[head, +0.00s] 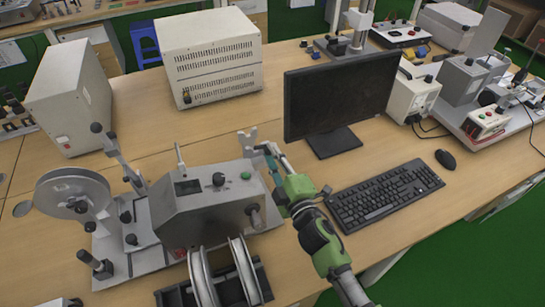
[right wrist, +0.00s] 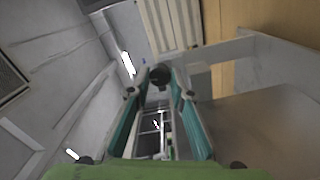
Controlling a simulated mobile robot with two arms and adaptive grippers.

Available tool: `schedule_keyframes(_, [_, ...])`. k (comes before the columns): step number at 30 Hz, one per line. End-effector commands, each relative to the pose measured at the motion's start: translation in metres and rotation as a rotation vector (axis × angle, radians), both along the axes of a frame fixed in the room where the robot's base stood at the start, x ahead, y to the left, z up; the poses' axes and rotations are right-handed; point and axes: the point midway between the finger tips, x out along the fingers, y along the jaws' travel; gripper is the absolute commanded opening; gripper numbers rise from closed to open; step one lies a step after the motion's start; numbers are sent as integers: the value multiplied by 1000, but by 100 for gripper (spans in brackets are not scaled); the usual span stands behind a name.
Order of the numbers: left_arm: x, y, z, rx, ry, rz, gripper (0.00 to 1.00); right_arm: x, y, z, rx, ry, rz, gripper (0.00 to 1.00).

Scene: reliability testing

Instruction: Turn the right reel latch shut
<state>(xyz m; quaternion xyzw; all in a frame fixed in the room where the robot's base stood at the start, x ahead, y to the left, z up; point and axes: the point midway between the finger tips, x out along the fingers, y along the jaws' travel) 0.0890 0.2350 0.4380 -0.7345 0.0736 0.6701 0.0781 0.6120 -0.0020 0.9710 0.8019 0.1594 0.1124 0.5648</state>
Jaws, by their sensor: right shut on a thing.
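The grey reel machine (head: 195,212) stands on the wooden table in the head view. A pale grey forked piece, which looks like the right reel latch (head: 246,140), rises behind the machine's right end. My right gripper (head: 270,152) reaches up to it from the right, its fingers beside the forked piece. In the right wrist view, a round black knob (right wrist: 160,75) sits between the tips of my teal-padded gripper (right wrist: 159,83), which is shut on it. The fingers hide part of the latch, so its exact angle cannot be told. My left gripper is out of view.
A large reel disc (head: 70,193) and a grey lever (head: 122,158) stand at the left. Two pale reel flanges (head: 203,282) stand in front. A monitor (head: 338,95), keyboard (head: 383,196) and mouse (head: 445,159) are on the right. Bare table lies behind the machine.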

Motion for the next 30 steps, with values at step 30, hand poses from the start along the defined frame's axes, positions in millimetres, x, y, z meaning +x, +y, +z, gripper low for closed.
schedule_keyframes(30, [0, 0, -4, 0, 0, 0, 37, 0, 0, -1, -152, -61, 1, 37])
